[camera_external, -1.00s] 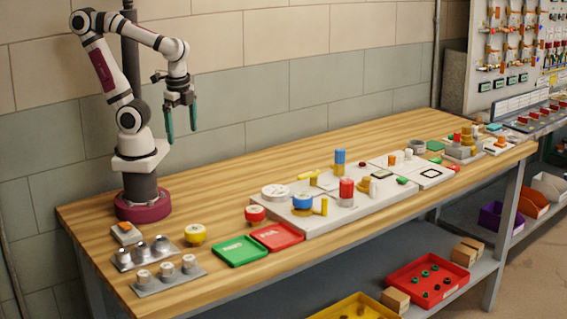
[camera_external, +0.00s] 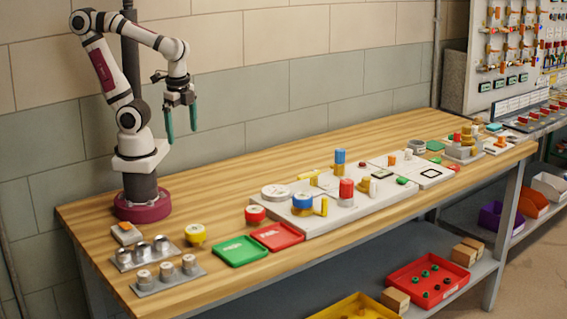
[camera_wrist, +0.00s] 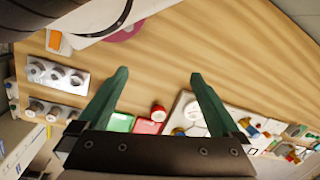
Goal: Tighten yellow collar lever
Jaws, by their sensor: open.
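My gripper (camera_external: 181,133) hangs above the far left of the bench, fingers down, open and empty, apart from everything on the table. Its two green fingers also frame the wrist view (camera_wrist: 158,77). On the pale board (camera_external: 290,222), a blue-capped fitting (camera_external: 302,200) has a yellow collar low on it and a short yellow upright piece (camera_external: 324,206) beside it. A red cylinder (camera_external: 346,188) stands close by, with a yellow collar piece (camera_external: 363,186) behind it. A taller blue cylinder (camera_external: 339,158) has yellow below it. I cannot tell which is the task's collar lever.
A green tray (camera_external: 240,251) and red tray (camera_external: 277,237) lie left of the board. A yellow-capped part (camera_external: 195,233), a red-capped part (camera_external: 255,214) and metal-topped holders (camera_external: 145,255) stand nearby. The bench surface (camera_external: 240,170) behind the board is clear.

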